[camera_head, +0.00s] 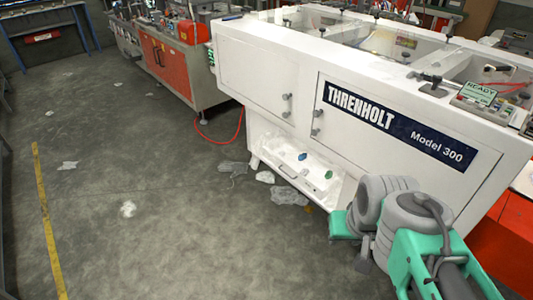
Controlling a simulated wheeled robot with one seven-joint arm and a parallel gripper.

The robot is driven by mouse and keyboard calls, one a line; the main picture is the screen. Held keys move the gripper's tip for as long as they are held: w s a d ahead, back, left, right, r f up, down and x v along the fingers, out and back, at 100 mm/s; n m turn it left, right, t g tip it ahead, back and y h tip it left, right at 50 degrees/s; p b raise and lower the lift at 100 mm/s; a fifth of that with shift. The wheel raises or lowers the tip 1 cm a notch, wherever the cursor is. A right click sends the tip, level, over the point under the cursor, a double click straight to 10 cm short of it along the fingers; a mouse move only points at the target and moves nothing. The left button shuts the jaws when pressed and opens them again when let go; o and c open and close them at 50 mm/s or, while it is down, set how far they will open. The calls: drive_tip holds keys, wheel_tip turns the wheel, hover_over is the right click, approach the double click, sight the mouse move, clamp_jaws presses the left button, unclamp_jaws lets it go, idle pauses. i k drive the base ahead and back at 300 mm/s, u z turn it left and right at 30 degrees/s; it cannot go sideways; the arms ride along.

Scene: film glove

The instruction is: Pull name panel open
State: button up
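The name panel (400,165) is a white door on the side of a large white machine. It carries a dark blue plate (398,137) lettered "THRENHOLT Model 300". The panel looks closed and flush. Two small grey knobs (317,122) sit at its left edge, one above the other. My grey and green arm is folded at the lower right, in front of the panel's lower part. My gripper (345,227) seems to be at the arm's left end, low and apart from the knobs. Its fingers are largely hidden, so their opening is unclear.
A second white door (255,75) with its own knobs is left of the panel. An open tray (300,165) holding small parts juts out below. Crumpled film scraps (288,196) lie beside it. A red-fronted machine (167,60) stands behind. The grey floor at left is mostly clear.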

sight(381, 135)
drive_tip(key=u, duration=0.6)
drive_tip(key=i, duration=0.65)
drive_tip(key=u, duration=0.4)
drive_tip(key=i, duration=1.45)
drive_tip(key=z, duration=0.3)
